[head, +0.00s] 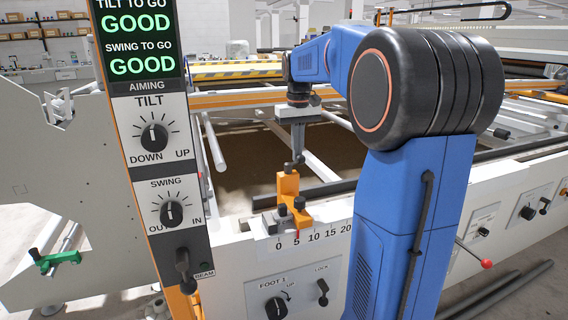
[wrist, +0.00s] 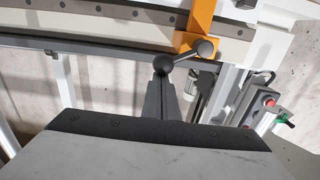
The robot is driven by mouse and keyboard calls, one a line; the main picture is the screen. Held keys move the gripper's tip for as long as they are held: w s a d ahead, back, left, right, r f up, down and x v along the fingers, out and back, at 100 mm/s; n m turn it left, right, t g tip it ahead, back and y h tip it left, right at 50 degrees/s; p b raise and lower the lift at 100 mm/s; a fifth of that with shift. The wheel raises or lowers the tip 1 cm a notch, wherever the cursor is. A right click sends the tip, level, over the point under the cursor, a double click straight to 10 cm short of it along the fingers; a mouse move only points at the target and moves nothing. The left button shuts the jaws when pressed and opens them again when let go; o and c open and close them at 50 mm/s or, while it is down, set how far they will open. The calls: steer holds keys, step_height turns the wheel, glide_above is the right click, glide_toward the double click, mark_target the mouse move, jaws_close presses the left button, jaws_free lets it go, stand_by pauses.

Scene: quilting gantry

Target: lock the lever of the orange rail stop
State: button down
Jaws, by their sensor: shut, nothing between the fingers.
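My gripper (head: 298,157) points down, shut and empty, right above the lever. In the wrist view the fingertips (wrist: 162,80) overlap the ball end; I cannot tell whether they touch it.
An aiming panel (head: 154,135) on an orange post stands left of the stop and reads GOOD for tilt and swing. A FOOT 1 panel (head: 291,297) with a knob and a lock lever is below the scale. A green clamp (head: 57,261) is at far left.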

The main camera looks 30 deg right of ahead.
steer(key=shift+s+d, duration=0.35)
steer(key=shift+s, duration=0.35)
steer(key=shift+s+d, duration=0.3)
steer(key=shift+s, duration=0.35)
steer(key=shift+r, duration=0.1)
step_height(320, 180, up, 7)
steer(key=w, duration=0.1)
steer(key=shift+w+d, duration=0.15)
steer(key=shift+w, duration=0.1)
stand_by(0.6)
stand_by(0.4)
